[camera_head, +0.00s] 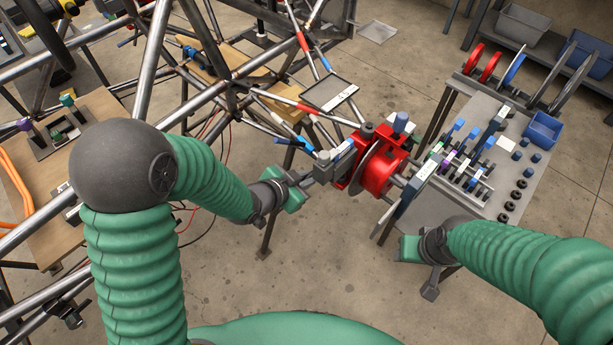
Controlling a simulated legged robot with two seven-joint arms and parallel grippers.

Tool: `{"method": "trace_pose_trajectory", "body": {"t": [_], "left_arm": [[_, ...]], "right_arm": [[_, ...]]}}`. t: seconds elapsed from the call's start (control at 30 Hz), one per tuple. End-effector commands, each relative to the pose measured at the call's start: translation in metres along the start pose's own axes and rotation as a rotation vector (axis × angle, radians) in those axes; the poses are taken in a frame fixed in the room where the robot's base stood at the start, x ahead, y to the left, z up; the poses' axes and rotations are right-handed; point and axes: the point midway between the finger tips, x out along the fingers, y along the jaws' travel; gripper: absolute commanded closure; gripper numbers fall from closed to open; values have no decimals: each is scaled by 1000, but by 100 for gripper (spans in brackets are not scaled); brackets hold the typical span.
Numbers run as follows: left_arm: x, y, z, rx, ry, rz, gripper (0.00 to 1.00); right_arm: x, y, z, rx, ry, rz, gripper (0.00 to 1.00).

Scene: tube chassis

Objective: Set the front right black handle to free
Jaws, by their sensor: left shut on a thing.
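A red hub assembly (380,172) with a disc sits at the end of the tube chassis (228,92), right of the picture's middle. A dark grey block-like part (322,166) stands at its left side. My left gripper (308,180) reaches this part from the left and is shut on it. The fingertips and the grip itself are small and partly hidden. I cannot make out a separate black handle, nor tell whether the held part is one. My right gripper (430,288) hangs apart from the hub, in front of the bench. Its finger gap does not show clearly.
A grey bench (520,183) at the right carries blue-topped tools, dark round pieces, discs and a blue bin (542,130). Wooden boards lie at the left and under the chassis tubes. Thin cables hang left of my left gripper. The concrete floor (330,255) in front is open.

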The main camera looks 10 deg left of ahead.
Motion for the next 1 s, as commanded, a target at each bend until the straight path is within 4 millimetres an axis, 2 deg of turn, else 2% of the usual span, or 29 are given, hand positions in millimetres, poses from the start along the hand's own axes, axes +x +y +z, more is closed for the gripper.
{"method": "trace_pose_trajectory", "body": {"t": [0.07, 0.1, 0.27, 0.57, 0.67, 0.77, 0.87, 0.9, 1.0], "left_arm": [[0, 0, 0, 0, 0, 0, 100], [0, 0, 0, 0, 1, 0, 86], [0, 0, 0, 0, 1, 0, 67], [-2, 0, -1, 0, 1, -1, 67], [-13, -1, -2, -1, 0, -2, 67], [-36, -2, -4, -2, 1, -3, 67], [-66, -2, -5, -3, 0, -4, 67], [-71, -2, -10, -5, -3, 4, 67], [-82, -2, -10, -7, -3, 6, 67]], "right_arm": [[0, 0, 0, 0, 0, 0, 51], [0, 0, 0, 0, 0, 0, 51], [0, 0, 0, 0, 0, 0, 51], [-1, 0, 0, 0, 0, 0, 51], [-6, 0, -1, 0, 0, 0, 51], [-15, 0, -4, 0, 0, 0, 51], [-26, 0, -6, 0, 0, 0, 51], [-45, 0, -10, 0, -1, 0, 51], [-70, 0, -17, 0, 1, 0, 51]]}}
